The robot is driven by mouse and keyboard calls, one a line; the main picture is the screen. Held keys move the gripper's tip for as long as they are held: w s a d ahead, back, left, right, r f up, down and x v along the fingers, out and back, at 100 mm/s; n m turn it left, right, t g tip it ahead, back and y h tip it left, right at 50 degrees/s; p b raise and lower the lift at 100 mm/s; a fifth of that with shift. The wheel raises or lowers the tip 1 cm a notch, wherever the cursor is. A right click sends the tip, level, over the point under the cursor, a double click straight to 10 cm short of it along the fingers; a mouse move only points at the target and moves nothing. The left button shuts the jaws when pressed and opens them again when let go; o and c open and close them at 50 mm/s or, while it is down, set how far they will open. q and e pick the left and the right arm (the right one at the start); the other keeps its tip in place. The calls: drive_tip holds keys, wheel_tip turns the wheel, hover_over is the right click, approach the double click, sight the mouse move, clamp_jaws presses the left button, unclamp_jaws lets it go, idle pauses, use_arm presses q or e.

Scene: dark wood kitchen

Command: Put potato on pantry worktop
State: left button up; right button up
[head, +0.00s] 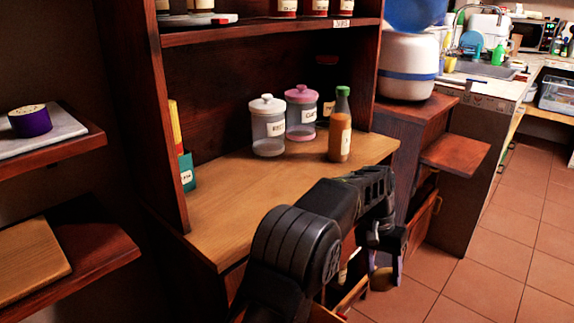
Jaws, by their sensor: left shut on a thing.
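The pantry worktop (230,205) is a light wood surface inside the dark wood pantry, at the middle of the head view. My left arm reaches in from the bottom. My left gripper (384,262) points down in front of the worktop's right front corner, outside its edge. It is shut on a small yellow-brown thing, seemingly the potato (382,280), which is mostly hidden by the fingers. My right gripper is not in view.
Two lidded jars (268,128) and an orange bottle (340,130) stand at the back of the worktop. A teal box (187,172) is at its left edge. The worktop's front and middle are clear. Drawers stand open below (352,295).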

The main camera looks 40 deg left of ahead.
use_arm(q)
drive_tip(key=shift+r, duration=0.3)
use_arm(e)
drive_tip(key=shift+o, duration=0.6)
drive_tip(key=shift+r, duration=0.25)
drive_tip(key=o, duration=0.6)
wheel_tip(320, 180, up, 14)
drive_tip(key=p, duration=1.4)
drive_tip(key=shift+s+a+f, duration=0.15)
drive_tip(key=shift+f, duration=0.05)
use_arm(q)
drive_tip(key=s+a+r+n+t+y+p, duration=0.1)
drive_tip(key=s+a+r+n+p, duration=0.1)
drive_tip(key=r+n+p, duration=0.3)
drive_tip(key=s+a+r+n+t+y+p, duration=0.1)
drive_tip(key=r+n+p, duration=0.5)
drive_tip(key=r, duration=0.7)
drive_tip(key=s+a+r+n+y+p, duration=0.1)
drive_tip(key=s+a+r+n+p, duration=0.1)
drive_tip(key=r+n+p, duration=0.3)
wheel_tip(320, 180, up, 4)
drive_tip(key=a+n, duration=0.1)
drive_tip(key=n, duration=0.3)
drive_tip(key=shift+s+a+t, duration=0.25)
drive_tip(key=shift+s+t, duration=0.1)
drive_tip(key=shift+t, duration=0.05)
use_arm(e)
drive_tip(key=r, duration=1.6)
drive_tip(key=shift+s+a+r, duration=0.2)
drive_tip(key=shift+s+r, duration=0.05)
